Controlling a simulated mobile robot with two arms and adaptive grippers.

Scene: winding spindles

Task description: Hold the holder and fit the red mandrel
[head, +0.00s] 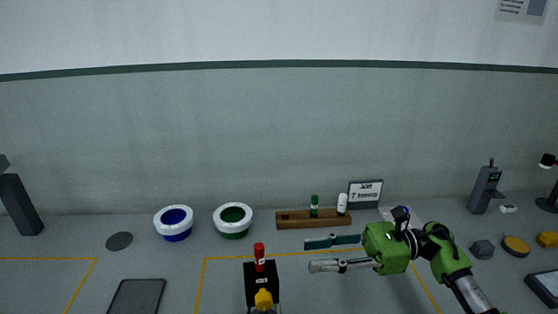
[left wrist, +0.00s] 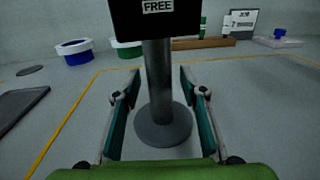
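The holder is a black block (head: 262,283) on a grey post (left wrist: 158,90) with a round base; its label reads "FREE" in the left wrist view. The red mandrel (head: 259,256) stands upright at the top of the block in the head view; how deep it sits, I cannot tell. A yellow knob (head: 263,299) shows at the block's front. My left gripper (left wrist: 160,74) is open, one finger on each side of the post, with gaps visible. My right gripper (head: 322,254) is open and empty, to the right of the red mandrel, its fingers pointing left.
A wooden rack (head: 293,220) at the back holds a green mandrel (head: 314,206) and a white mandrel (head: 342,204). A blue-lined bowl (head: 173,222) and a green-lined bowl (head: 233,220) stand left of it. A dark tray (head: 137,297) lies at front left.

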